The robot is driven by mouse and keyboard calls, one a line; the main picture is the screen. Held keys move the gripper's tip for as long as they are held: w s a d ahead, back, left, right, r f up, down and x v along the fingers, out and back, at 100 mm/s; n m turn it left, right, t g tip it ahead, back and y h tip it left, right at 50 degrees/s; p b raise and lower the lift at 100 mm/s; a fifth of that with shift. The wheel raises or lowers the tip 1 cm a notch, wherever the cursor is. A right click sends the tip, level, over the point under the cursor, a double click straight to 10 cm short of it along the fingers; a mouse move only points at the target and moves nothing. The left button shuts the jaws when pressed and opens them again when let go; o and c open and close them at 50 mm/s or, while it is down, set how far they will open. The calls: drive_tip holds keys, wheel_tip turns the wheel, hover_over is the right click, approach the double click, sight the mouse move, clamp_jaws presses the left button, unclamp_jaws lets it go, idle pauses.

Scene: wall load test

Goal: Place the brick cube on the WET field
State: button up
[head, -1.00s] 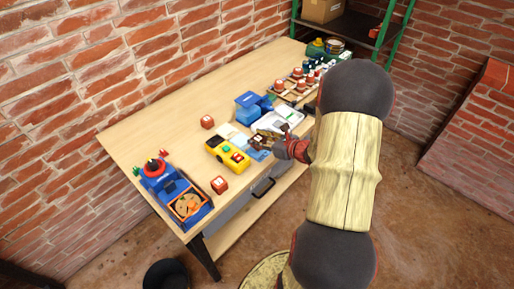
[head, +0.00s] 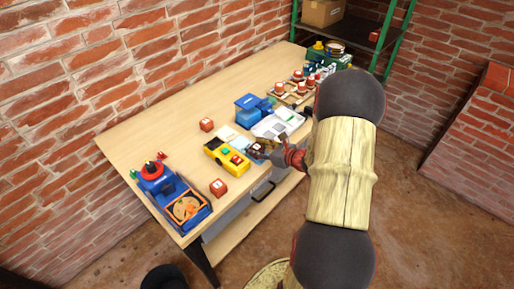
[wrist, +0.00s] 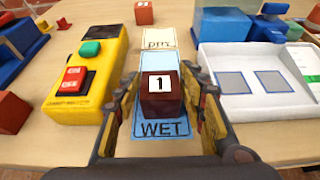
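The dark red brick cube (wrist: 160,100), with a white label reading 1, is over the blue WET field (wrist: 162,129) in the wrist view. It appears to rest on the field, with the word WET showing in front of it. My gripper (wrist: 163,98) has one finger on each side of the cube. Narrow gaps show between cube and fingers, so it looks open. In the head view my gripper (head: 268,151) is low over the table and partly hides the cube. The pale DRY field (wrist: 160,42) lies just behind the WET field.
A yellow box (wrist: 88,75) with green and red buttons stands close on the left. A white tray device (wrist: 255,85) stands close on the right. Another red cube (wrist: 143,13) is farther back. The back left of the wooden table (head: 150,120) is clear.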

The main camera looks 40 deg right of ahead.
drive_tip(key=shift+o, duration=1.1)
